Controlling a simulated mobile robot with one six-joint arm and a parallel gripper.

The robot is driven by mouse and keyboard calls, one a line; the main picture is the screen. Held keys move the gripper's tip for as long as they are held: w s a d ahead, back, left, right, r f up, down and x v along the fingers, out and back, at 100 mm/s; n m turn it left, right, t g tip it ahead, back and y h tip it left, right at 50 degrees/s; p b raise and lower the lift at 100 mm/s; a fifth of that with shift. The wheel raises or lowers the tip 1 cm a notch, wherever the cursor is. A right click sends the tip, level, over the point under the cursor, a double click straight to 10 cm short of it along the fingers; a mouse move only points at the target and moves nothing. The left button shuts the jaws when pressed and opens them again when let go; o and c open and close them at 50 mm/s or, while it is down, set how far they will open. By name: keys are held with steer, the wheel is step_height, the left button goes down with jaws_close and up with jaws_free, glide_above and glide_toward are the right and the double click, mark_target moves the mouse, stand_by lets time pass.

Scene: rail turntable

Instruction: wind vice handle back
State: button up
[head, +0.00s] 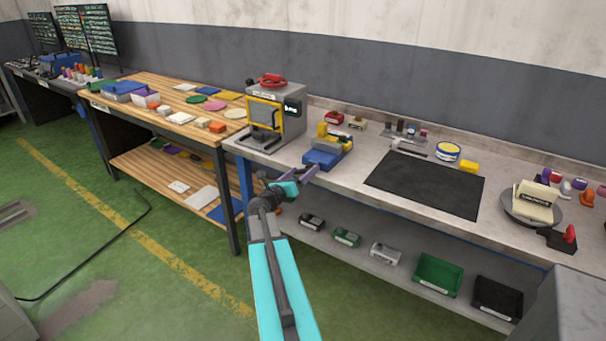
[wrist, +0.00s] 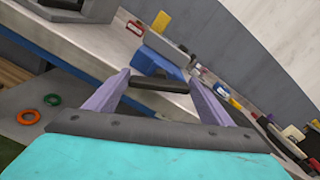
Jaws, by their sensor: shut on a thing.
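The vice (head: 322,158) has a blue base and a yellow and grey upper part. It stands at the front edge of the grey workbench, and its blue body also shows in the wrist view (wrist: 153,63). The vice handle (wrist: 162,84) is a dark bar lying crosswise in front of the blue body. My gripper (head: 303,175) is at the bench's front edge, right before the vice. In the wrist view my gripper (wrist: 160,79) has its purple fingers on either side of the handle, shut on it. In the head view the handle is not clear behind the fingers.
A grey machine (head: 292,112) with a yellow frame stands left of the vice. A black mat (head: 425,184) lies flat to the right, then a round turntable (head: 516,210) carrying a box. Bins, including a green one (head: 438,275), sit on the shelf below.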

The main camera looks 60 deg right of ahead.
steer(key=n, duration=0.4)
steer(key=shift+w+a+f+p, duration=0.1)
steer(key=shift+f+p, duration=0.05)
steer(key=shift+p, duration=0.2)
steer(key=n+p, duration=0.1)
steer(key=n, duration=0.3)
steer(key=n+p, duration=0.2)
steer(key=n, duration=0.2)
steer(key=shift+w+f+n, duration=0.1)
steer(key=shift+n, duration=0.2)
steer(key=n+p, duration=0.2)
steer(key=n, duration=0.1)
steer(key=shift+f+n+p, duration=0.1)
steer(key=shift+n+p, duration=0.2)
steer(key=shift+n, duration=0.1)
steer(key=n+p, duration=0.2)
steer(key=n, duration=0.1)
steer(key=shift+f+n, duration=0.1)
steer(key=shift+n, duration=0.2)
steer(key=shift+s+f+n+p, duration=0.1)
steer(key=shift+n+p, duration=1)
steer(key=shift+n, duration=0.6)
steer(key=shift+s+f+n+p, duration=0.1)
steer(key=shift+s+n+p, duration=0.05)
steer(key=shift+n+p, duration=1.3)
steer(key=shift+s+f+n+p, duration=0.1)
steer(key=shift+n+p, duration=0.7)
steer(key=shift+n, duration=1.15)
